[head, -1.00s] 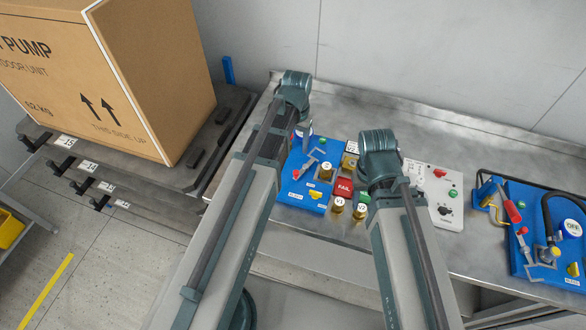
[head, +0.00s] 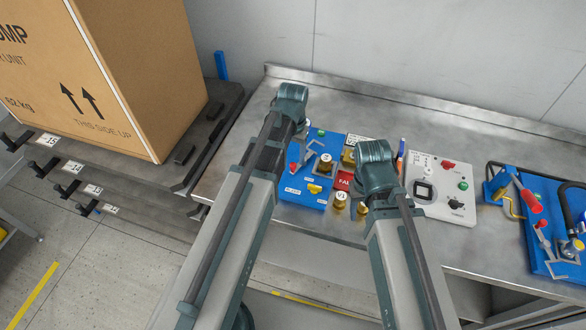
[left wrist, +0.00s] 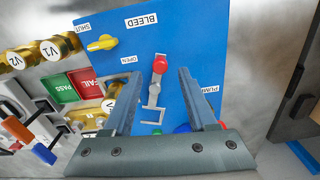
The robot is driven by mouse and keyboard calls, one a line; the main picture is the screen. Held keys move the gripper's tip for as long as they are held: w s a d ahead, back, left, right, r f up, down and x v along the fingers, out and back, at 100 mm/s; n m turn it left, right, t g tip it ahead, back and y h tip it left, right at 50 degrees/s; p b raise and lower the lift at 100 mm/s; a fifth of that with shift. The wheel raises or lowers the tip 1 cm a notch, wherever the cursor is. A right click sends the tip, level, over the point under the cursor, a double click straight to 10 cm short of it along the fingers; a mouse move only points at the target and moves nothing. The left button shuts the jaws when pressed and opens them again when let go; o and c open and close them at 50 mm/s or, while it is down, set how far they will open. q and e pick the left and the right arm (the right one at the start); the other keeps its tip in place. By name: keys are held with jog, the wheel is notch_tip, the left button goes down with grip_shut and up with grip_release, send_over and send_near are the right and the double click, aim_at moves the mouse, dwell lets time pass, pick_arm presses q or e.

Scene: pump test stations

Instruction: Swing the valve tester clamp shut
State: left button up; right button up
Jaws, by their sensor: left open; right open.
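The blue valve tester panel (head: 316,199) lies on the steel bench, partly covered by my left arm in the head view. Its grey metal clamp (left wrist: 152,103) has a red-tipped lever (left wrist: 160,64), which also shows in the head view (head: 293,167). In the left wrist view my left gripper (left wrist: 184,74) is open above the panel, its fingers on either side of the clamp, with nothing gripped. I cannot tell whether the fingers touch it. My right gripper (head: 379,185) is over the bench beside the FAIL block; its fingertips are hidden by the wrist.
Yellow bleed handle (left wrist: 100,42), brass knobs (head: 340,198) and the red FAIL block (left wrist: 85,82) are close to the clamp. A white control box (head: 442,193) and another blue station (head: 556,245) stand right. A large carton (head: 130,75) stands left. The bench behind is clear.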

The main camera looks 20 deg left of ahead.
aim_at(293, 164)
pick_arm(q)
notch_tip(293, 164, down, 4)
jog(key=shift+r+b, duration=0.25)
jog(key=shift+b, duration=0.9)
pick_arm(e)
notch_tip(293, 164, down, 3)
jog(key=shift+f, duration=0.2)
pick_arm(q)
grip_shut()
